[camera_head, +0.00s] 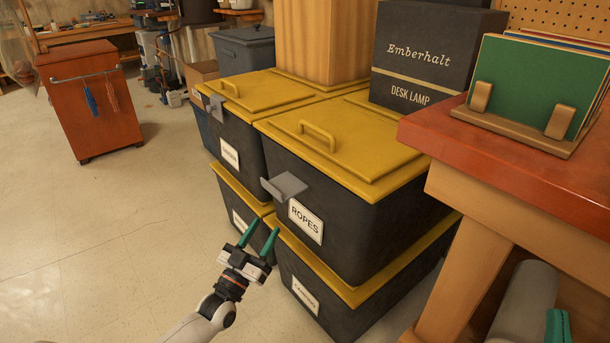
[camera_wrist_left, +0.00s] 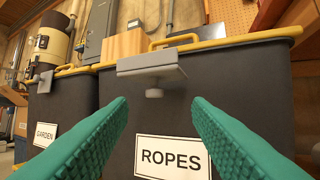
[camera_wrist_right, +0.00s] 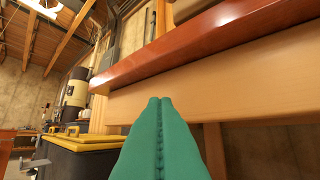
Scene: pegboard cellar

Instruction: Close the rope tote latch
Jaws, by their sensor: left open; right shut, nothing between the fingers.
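The rope tote (camera_head: 375,225) is a black bin with a yellow lid (camera_head: 340,140) and a white ROPES label (camera_head: 305,221), which also shows in the left wrist view (camera_wrist_left: 172,158). Its grey latch (camera_head: 285,187) juts outward from the front at the lid's rim. In the left wrist view the latch (camera_wrist_left: 150,68) has a round knob below it. My left gripper (camera_head: 264,228) is open and empty, in front of the tote and below the latch, apart from it. My right gripper (camera_wrist_right: 158,102) is shut and empty beside the workbench; only a teal part shows in the head view (camera_head: 558,330).
The rope tote stands on another tote (camera_head: 345,310). Left of it is a garden tote (camera_head: 235,150) with its own latch (camera_head: 216,107). A red-topped workbench (camera_head: 520,150) stands close on the right. The floor (camera_head: 110,240) at left is clear.

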